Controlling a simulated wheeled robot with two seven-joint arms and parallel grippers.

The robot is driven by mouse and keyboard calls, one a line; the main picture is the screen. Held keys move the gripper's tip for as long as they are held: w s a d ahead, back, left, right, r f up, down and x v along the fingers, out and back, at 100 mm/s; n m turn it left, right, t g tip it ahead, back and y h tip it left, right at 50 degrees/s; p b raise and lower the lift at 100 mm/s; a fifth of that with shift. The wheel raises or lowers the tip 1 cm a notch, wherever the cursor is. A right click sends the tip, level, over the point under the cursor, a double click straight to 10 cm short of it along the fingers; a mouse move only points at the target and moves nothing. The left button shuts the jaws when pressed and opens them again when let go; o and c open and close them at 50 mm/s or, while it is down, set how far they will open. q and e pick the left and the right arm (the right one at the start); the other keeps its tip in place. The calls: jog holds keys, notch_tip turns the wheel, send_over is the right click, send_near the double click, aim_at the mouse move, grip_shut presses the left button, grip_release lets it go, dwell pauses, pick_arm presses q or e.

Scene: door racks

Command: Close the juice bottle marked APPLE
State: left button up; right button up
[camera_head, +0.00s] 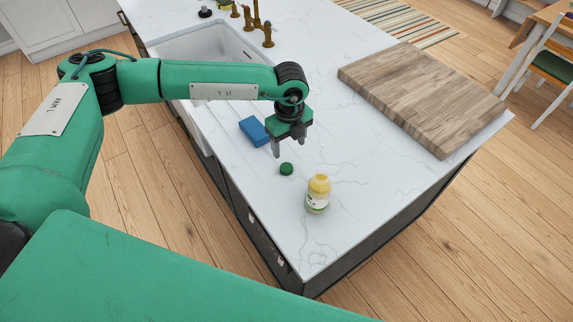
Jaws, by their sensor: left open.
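A bottle (317,196) with a yellow upper part and a pale label stands upright on the white marble counter. I cannot read its label at this size. A small dark green cap (286,169) lies on the counter to the left of the bottle and a little farther back. My left gripper (289,150) points down above and just behind the cap. Its fingers are apart and hold nothing. My right gripper is not in view.
A blue sponge-like block (254,131) lies left of my left gripper. A thick wooden board (425,97) covers the counter's right side. A sink (205,50) with brass taps (257,22) is at the back left. The counter's front edge is close to the bottle.

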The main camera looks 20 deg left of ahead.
aim_at(287, 168)
pick_arm(q)
notch_tip(287, 168, down, 3)
jog(key=shift+r+p, duration=0.15)
jog(key=shift+p, duration=0.2)
jog(key=shift+f, duration=0.65)
jog(key=shift+s+f+p, duration=0.1)
jog(key=shift+f+p, duration=0.15)
jog(key=shift+p, duration=0.35)
jog(key=f, duration=0.1)
jog(key=f+p, duration=0.2)
jog(key=f, duration=0.1)
jog(key=shift+s+a, duration=0.15)
jog(key=shift+a, duration=0.1)
jog(key=shift+f, duration=0.35)
jog(key=c, duration=1.1)
